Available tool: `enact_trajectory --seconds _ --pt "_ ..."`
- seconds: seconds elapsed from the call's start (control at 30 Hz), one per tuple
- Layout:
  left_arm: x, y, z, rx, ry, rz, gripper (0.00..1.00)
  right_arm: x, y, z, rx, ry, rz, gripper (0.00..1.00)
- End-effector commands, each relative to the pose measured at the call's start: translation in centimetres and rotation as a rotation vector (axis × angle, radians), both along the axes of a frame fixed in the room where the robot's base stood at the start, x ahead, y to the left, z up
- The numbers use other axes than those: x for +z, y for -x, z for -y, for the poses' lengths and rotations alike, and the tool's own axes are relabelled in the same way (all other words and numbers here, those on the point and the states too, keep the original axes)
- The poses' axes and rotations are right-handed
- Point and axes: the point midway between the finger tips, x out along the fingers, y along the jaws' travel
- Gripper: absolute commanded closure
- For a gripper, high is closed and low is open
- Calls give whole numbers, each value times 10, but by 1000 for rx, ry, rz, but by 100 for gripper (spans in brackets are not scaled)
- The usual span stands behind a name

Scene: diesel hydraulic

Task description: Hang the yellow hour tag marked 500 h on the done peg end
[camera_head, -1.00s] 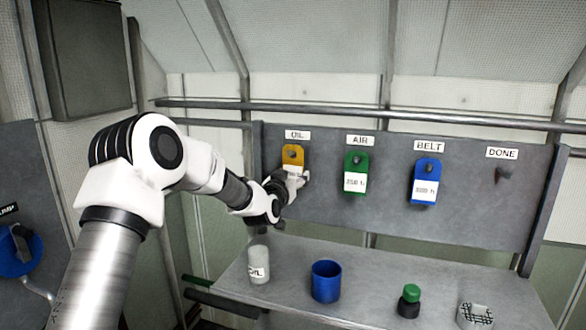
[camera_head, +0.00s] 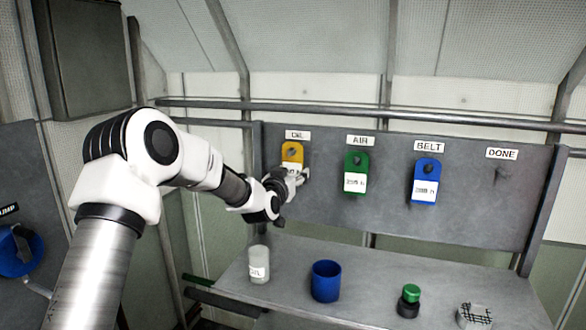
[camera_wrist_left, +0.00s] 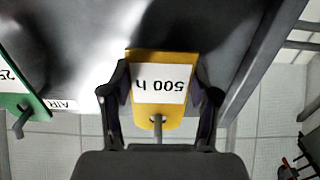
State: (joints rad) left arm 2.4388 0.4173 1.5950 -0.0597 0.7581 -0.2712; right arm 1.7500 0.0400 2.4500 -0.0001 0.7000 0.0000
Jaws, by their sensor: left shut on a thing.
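The yellow hour tag (camera_head: 292,152) is at the OIL label on the grey board; its white face reads 500 h in the left wrist view (camera_wrist_left: 160,83). My left gripper (camera_head: 291,176) is shut on the tag's lower part, a finger on each side. A grey peg shows at the tag's hole in the wrist view; I cannot tell how far the tag sits on it. The done peg (camera_head: 500,174) is bare, under the DONE label at the board's right. My right gripper is not in view.
A green tag (camera_head: 356,172) hangs under AIR and a blue tag (camera_head: 425,181) under BELT, between the yellow tag and the done peg. Below, the shelf (camera_head: 380,290) holds a white bottle (camera_head: 258,266), a blue cup (camera_head: 326,282) and a green-capped bottle (camera_head: 409,301).

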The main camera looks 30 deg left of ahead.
Motion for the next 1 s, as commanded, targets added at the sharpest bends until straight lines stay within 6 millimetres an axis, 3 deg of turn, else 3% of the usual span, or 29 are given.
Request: enact_trajectory --seconds 0.6,1.0 --pt "3 22 5 1 1 1 67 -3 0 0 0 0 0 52" --pt "3 24 6 1 0 1 67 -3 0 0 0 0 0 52"
